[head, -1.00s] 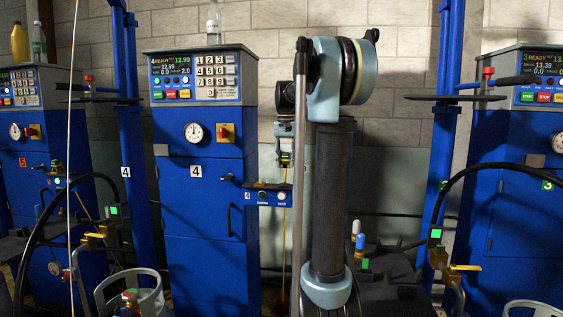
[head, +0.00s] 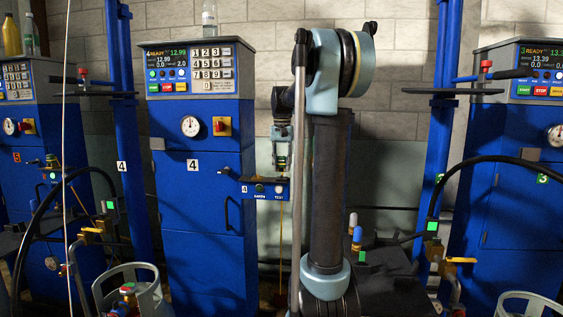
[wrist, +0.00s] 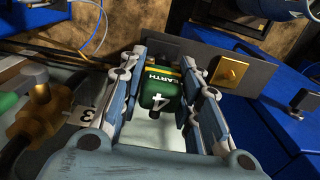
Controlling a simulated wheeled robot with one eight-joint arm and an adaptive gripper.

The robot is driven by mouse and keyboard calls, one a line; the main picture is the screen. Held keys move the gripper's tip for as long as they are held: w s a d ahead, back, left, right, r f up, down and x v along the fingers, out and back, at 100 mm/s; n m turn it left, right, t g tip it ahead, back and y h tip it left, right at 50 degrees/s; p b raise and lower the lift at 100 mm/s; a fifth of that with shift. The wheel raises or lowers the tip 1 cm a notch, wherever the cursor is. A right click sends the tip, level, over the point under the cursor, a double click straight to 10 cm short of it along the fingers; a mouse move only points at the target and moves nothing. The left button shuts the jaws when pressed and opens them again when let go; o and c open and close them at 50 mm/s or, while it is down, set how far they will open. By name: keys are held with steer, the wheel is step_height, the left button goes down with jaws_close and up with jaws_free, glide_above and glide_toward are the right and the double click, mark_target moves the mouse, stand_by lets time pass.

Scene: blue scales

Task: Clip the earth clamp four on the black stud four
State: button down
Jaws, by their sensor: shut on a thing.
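My gripper (wrist: 165,105) is shut on the green earth clamp four (wrist: 160,88), which shows "EARTH" and a white 4 between the fingers in the wrist view. In the head view my gripper (head: 281,150) hangs just above a blue bracket (head: 262,189) marked 4, beside the blue cabinet four. Whether the clamp touches the bracket is hard to tell. In the wrist view a dark plate (wrist: 195,60) with a square brass piece (wrist: 228,72) lies just beyond and right of the clamp. I cannot make out the black stud four for certain; the clamp's far end is hidden.
Cabinet four (head: 200,220) stands left of the bracket. A blue post (head: 125,130) and gas cylinder (head: 128,290) stand further left. Cabinet three (head: 510,210) is at the right. In the wrist view a brass valve (wrist: 42,110) is at the left.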

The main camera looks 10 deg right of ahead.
steer(key=shift+f, duration=0.75)
steer(key=shift+s+f, duration=0.1)
steer(key=shift+f, duration=0.45)
stand_by(2.0)
steer(key=c, duration=1.1)
jaws_free()
step_height(320, 180, up, 12)
steer(key=shift+f, duration=0.1)
